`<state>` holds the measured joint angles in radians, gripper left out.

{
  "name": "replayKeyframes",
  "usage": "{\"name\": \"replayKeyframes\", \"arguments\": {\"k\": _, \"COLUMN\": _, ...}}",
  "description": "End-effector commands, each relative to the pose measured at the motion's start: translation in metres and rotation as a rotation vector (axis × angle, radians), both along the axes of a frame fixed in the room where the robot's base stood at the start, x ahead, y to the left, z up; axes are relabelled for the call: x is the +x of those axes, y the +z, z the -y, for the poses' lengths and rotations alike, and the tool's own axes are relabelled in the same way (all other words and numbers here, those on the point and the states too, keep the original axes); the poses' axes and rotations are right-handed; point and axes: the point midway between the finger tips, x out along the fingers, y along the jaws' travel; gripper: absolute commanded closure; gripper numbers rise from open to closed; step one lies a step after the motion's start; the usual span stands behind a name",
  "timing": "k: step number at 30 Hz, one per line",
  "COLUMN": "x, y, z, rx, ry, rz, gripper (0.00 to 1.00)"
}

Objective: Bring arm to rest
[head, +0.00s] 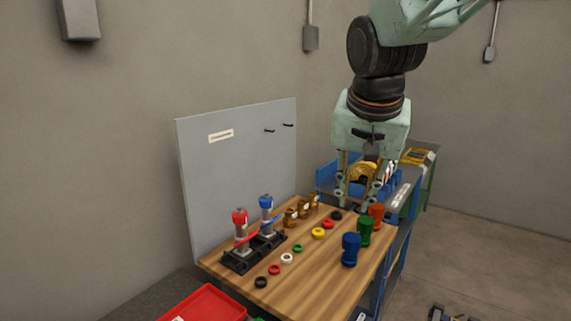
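My gripper (357,203) hangs pointing down over the far right part of the wooden table (322,283). Its two fingers are apart, with table visible between the tips. A gold round thing (362,172) shows between the fingers; it appears to lie behind them, by the blue bin (325,177), though depth is hard to judge. The arm above is bent and comes in from the top right. The red (376,213) and green (365,231) cylinders stand close to the right fingertip in the picture; whether any touches is unclear.
A black fixture (254,253) holds a red-topped pump (239,223) and a blue-topped pump (267,213). Coloured rings, brass parts (302,208) and a blue cylinder (350,249) stand on the table. A grey board (235,170) rises behind; a red tray (205,303) is front left.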

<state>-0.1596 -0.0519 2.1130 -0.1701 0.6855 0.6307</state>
Motion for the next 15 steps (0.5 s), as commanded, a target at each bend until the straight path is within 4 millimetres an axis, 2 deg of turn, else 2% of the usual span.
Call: {"name": "replayKeyframes", "arguments": {"k": 15, "x": -0.110, "y": 0.012, "z": 0.033, "rx": -0.037, "ry": 0.100, "rz": -0.028, "gripper": 0.80}}
